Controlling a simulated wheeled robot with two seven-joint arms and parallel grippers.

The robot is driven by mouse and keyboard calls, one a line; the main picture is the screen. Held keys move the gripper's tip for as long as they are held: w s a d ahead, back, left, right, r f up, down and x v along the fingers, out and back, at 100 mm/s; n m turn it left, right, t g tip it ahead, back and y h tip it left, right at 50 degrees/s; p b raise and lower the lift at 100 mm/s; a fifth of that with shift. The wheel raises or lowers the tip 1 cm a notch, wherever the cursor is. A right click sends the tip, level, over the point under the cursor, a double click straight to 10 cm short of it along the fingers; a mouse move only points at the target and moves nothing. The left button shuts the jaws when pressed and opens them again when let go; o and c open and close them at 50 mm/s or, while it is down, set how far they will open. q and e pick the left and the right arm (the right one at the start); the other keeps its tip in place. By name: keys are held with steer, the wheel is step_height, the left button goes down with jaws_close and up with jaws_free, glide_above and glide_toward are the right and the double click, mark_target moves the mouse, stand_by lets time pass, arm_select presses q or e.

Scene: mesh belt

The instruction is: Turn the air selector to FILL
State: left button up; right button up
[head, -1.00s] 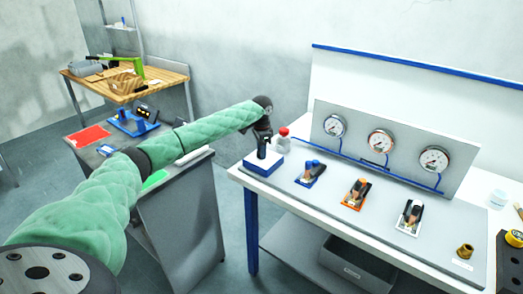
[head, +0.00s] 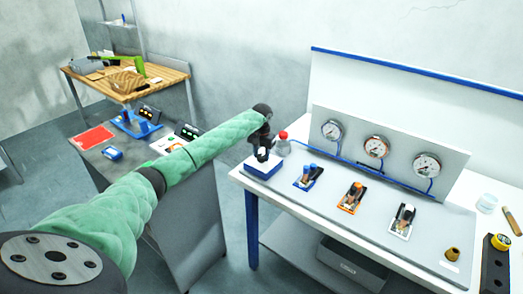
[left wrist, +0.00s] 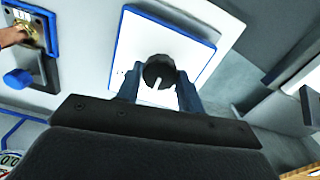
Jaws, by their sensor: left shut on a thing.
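The air selector is a round black knob (left wrist: 158,70) with a white pointer line, on a white square plate (left wrist: 190,49) with a blue edge. In the head view it is the blue-and-white box (head: 263,170) at the left end of the white bench. My left gripper (head: 264,152) is over this box and points down. In the left wrist view its two fingers (left wrist: 158,88) lie on either side of the knob, shut on it. The FILL mark cannot be read. My right gripper is not in view.
Several lever valves, such as the blue one (head: 308,177), line the bench to the right. A panel with gauges (head: 375,147) stands behind them. A grey cabinet is on the left.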

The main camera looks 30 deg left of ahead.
arm_select(q)
steer(key=shift+r+n, duration=0.25)
steer(key=shift+n, duration=0.15)
steer(key=shift+n+p, duration=0.8)
steer(key=shift+p, duration=0.05)
steer(key=shift+n+p, duration=0.7)
steer(key=shift+n, duration=0.5)
steer(key=shift+f+n, duration=0.15)
steer(key=shift+n, duration=1.75)
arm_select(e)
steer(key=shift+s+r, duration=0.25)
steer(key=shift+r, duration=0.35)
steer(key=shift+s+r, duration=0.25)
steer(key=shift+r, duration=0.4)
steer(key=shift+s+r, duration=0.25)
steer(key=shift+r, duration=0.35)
arm_select(q)
steer(key=shift+a, duration=0.1)
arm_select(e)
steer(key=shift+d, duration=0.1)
arm_select(q)
steer(key=shift+n, duration=0.3)
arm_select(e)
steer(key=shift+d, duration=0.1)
arm_select(q)
steer(key=o, duration=1)
